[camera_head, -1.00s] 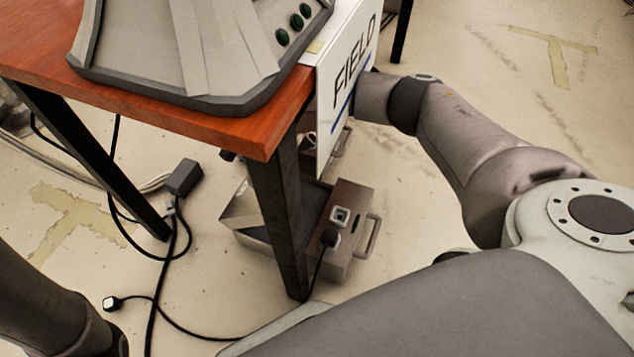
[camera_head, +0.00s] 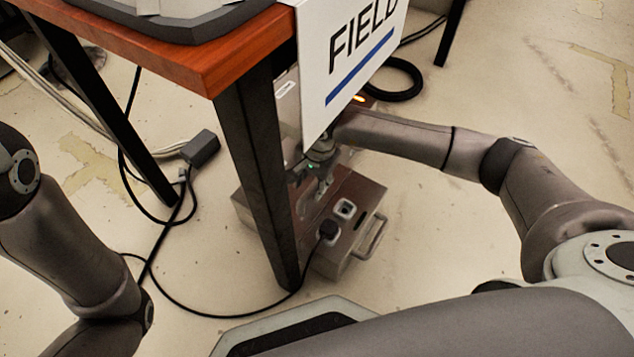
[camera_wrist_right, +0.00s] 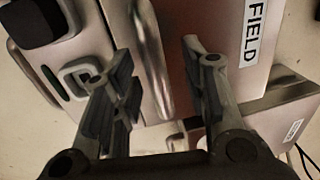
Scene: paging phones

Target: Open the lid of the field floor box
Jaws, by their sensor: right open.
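The field floor box (camera_head: 335,262) is a metal box on the floor, partly hidden behind the table leg. My right gripper (camera_head: 318,188) is low over the box top. In the right wrist view, the open fingers (camera_wrist_right: 157,57) straddle a rounded metal bar or edge (camera_wrist_right: 150,62), without visible grip. A reddish panel with a FIELD label (camera_wrist_right: 245,32) lies to the right. I cannot tell how far the lid is open. My left gripper is out of view.
The wooden table (camera_head: 225,65) and its dark leg (camera_head: 258,180) stand over the box. A second metal case (camera_wrist_right: 285,118) is close by. Cables and a black adapter (camera_head: 201,149) lie on the floor at left.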

